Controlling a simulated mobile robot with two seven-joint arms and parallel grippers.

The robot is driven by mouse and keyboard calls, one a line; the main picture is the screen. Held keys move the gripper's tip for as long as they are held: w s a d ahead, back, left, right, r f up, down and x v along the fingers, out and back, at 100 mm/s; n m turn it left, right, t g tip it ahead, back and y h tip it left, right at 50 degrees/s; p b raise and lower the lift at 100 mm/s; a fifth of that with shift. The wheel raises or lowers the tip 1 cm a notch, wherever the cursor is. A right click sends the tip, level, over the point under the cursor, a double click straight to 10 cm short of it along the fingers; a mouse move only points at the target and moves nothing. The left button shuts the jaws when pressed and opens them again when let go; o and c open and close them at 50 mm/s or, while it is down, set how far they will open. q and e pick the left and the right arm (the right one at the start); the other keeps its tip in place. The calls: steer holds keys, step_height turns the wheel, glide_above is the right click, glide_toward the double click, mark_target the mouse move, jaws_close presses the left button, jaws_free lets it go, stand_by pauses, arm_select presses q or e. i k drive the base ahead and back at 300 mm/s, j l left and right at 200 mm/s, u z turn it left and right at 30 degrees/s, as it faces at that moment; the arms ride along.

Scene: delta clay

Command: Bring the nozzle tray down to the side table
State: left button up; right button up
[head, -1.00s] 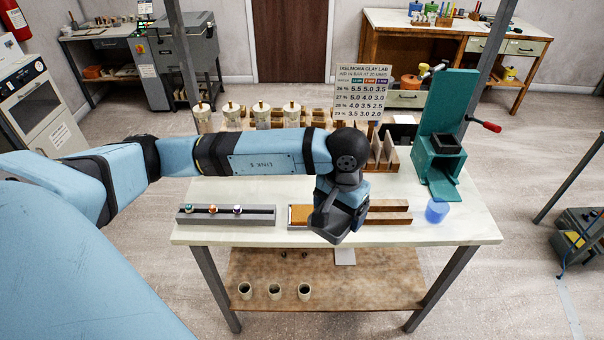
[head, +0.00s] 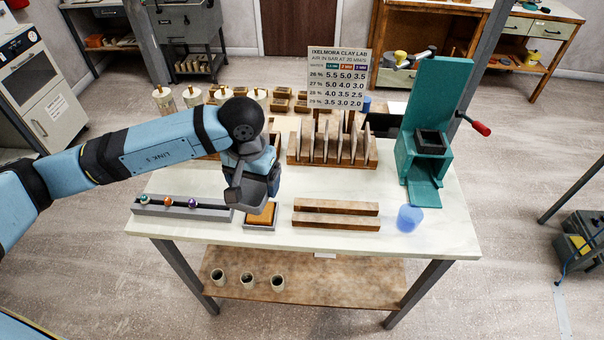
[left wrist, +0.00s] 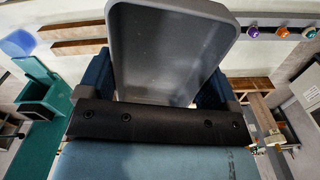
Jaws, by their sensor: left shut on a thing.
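My left gripper (head: 256,172) is over the left part of the white worktable (head: 440,225). It is shut on a small grey rimmed tray (head: 250,190), which I take for the nozzle tray. In the left wrist view the tray (left wrist: 170,50) fills the space between the blue fingers (left wrist: 150,98); its visible inside looks empty. In the head view the tray hangs just above an orange block in a shallow grey holder (head: 262,216); I cannot tell the exact gap. I cannot pick out the side table for certain. My right gripper is out of view.
A grey rail with three coloured knobs (head: 180,208) lies left of the tray. A rack of upright slabs (head: 332,150) and a sign (head: 337,78) stand behind. Cups sit on the lower shelf (head: 310,282).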

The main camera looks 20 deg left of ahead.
mark_target(308, 183)
steer(key=i+l, duration=0.2)
steer(key=l, duration=0.2)
steer(key=i+l+u, duration=0.1)
steer(key=i+l, duration=0.15)
steer(key=i+l+u, duration=0.1)
steer(key=l, duration=0.4)
steer(key=i+l, duration=0.25)
steer(key=l, duration=0.2)
